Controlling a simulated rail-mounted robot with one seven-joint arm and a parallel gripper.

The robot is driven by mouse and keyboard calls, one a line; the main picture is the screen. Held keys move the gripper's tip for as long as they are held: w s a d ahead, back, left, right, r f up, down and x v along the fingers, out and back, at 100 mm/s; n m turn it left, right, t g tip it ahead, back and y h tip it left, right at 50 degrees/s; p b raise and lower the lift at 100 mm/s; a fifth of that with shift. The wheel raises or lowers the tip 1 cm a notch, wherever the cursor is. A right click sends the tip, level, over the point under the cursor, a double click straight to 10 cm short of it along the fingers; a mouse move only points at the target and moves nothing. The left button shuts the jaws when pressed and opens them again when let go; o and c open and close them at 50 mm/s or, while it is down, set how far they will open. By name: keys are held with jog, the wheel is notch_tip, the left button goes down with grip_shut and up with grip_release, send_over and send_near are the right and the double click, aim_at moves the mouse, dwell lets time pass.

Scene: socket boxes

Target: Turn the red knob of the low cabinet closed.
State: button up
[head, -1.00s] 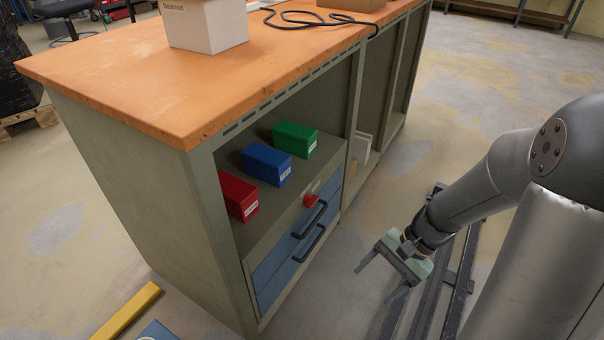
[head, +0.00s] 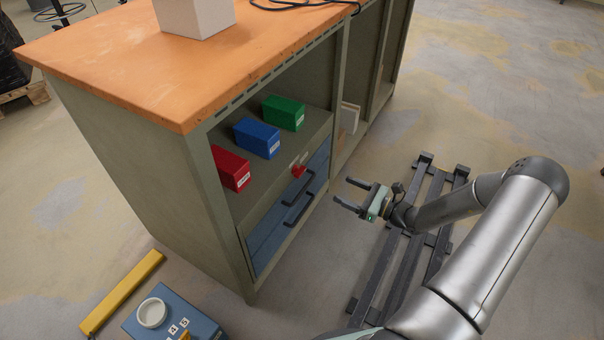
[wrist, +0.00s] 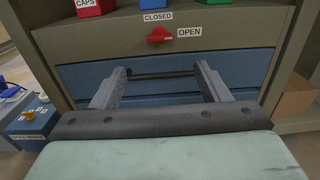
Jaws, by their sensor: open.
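The red knob (head: 298,171) sits on the front panel of the low cabinet (head: 218,225), above the blue drawers. In the wrist view the knob (wrist: 160,35) lies with its handle sideways, pointing toward the OPEN label (wrist: 189,32) on its right. The CLOSED label (wrist: 157,17) is above it. My gripper (head: 342,192) is open and empty, in front of the cabinet and apart from the knob. In the wrist view its two fingers (wrist: 160,80) show in front of the drawers, below the knob.
Blue drawers (head: 268,238) with dark handles (head: 300,207) are under the knob. Red (head: 231,168), blue (head: 257,137) and green (head: 283,112) boxes stand on the shelf above.

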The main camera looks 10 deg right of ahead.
aim_at(303, 172)
jog(key=b+x, duration=0.4)
jog(key=x, duration=0.9)
jog(key=shift+w+a+f, duration=0.1)
jog(key=shift+w+a, duration=0.05)
jog(key=shift+a, duration=0.05)
jog(key=shift+w+a, duration=0.5)
jog(key=c, duration=1)
